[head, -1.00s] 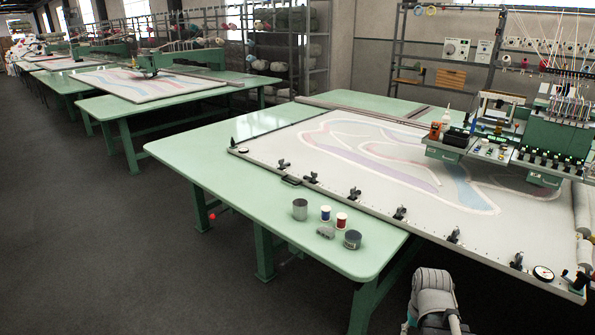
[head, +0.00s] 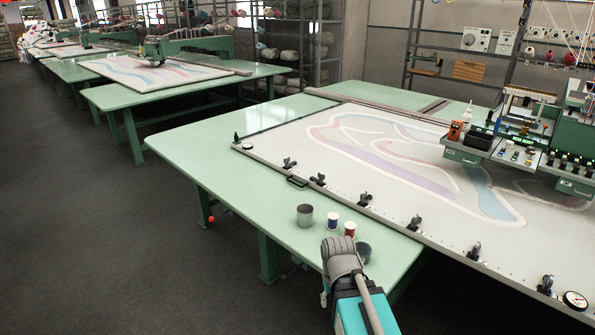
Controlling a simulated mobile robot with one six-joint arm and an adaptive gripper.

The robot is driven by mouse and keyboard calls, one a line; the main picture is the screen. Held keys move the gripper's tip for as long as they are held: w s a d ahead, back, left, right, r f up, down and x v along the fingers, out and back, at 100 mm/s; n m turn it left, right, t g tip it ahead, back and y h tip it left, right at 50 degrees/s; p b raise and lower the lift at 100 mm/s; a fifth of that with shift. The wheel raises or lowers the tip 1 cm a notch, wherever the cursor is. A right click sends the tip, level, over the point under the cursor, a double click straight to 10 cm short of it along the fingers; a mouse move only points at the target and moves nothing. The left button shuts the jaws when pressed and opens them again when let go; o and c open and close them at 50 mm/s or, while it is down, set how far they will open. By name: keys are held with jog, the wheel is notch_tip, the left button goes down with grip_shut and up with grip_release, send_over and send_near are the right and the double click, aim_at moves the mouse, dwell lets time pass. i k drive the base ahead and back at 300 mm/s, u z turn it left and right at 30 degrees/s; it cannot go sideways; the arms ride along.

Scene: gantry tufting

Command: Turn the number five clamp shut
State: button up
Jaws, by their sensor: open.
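A row of dark clamps runs along the near edge of the tufting frame (head: 262,161). From the left I see the first clamp (head: 290,163), second (head: 319,179), third (head: 364,198), fourth (head: 415,223), fifth (head: 474,252) and one more (head: 546,285) to the right. No number labels are readable, and I cannot tell whether each lever is open or shut. My arm rises from the bottom, left of the fifth clamp and in front of the table corner. Its gripper fingers do not show. Nothing of my arm touches a clamp.
A grey cup (head: 305,215), a blue spool (head: 333,220), a red spool (head: 350,229) and a partly hidden dark tin (head: 363,252) stand on the green table (head: 225,181) by my arm. A round gauge (head: 575,301) sits at far right. Floor at left is clear.

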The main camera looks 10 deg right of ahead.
aim_at(322, 177)
jog(key=i, duration=1.4)
jog(key=z, duration=0.6)
